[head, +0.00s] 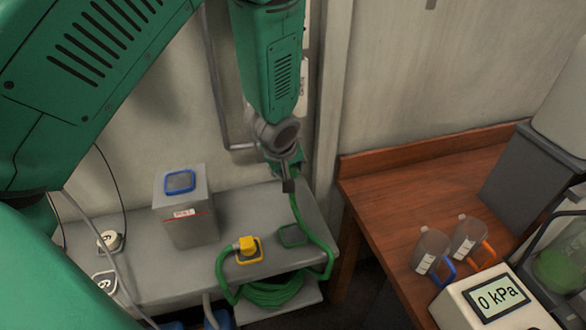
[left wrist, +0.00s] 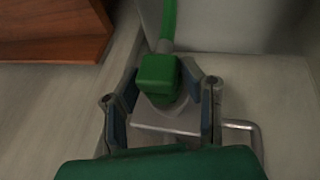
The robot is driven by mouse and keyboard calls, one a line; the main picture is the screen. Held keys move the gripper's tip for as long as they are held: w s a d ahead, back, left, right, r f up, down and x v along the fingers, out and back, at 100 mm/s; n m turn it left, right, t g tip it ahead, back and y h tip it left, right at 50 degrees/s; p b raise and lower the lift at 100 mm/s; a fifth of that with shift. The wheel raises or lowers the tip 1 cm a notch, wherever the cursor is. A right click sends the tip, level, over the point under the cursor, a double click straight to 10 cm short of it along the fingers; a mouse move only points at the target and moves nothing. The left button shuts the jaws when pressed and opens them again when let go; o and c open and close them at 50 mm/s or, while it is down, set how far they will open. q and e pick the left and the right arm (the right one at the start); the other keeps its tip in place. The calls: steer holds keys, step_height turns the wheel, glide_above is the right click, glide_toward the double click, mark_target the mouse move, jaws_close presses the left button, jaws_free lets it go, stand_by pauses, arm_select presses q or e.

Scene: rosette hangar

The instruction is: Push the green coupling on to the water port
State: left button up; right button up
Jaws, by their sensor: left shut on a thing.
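My left gripper (head: 286,180) hangs above the back right of the grey bench, close to the wall. In the left wrist view its two fingers (left wrist: 162,90) are shut on the green coupling (left wrist: 158,72), a green block with a green hose (left wrist: 168,18) running from its far end. In the head view the coupling is mostly hidden by the gripper, and the hose (head: 298,208) drops from it. I cannot tell which fitting is the water port. My right gripper is not in view.
A grey box (head: 187,218) with a blue-rimmed top stands on the bench (head: 136,262). A yellow coupling (head: 248,246) sits near the front edge, above coiled green hose (head: 272,292). The wooden table (head: 390,195) at right holds two jugs (head: 430,250) and a 0 kPa gauge (head: 495,300).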

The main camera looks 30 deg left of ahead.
arm_select(q)
steer(key=shift+a+f, duration=0.1)
steer(key=shift+a, duration=0.1)
steer(key=shift+d, duration=0.45)
steer(key=shift+d+r, duration=0.2)
steer(key=shift+d, duration=0.1)
steer(key=shift+a+f, duration=0.15)
steer(key=shift+a, duration=0.55)
steer(key=shift+d, duration=0.55)
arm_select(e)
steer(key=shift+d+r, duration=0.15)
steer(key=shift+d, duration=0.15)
arm_select(q)
steer(key=shift+w+a, duration=0.2)
steer(key=shift+a, duration=0.4)
steer(key=o, duration=1.2)
steer(key=shift+a, duration=0.15)
steer(key=shift+o, duration=0.2)
steer(key=shift+d, duration=0.2)
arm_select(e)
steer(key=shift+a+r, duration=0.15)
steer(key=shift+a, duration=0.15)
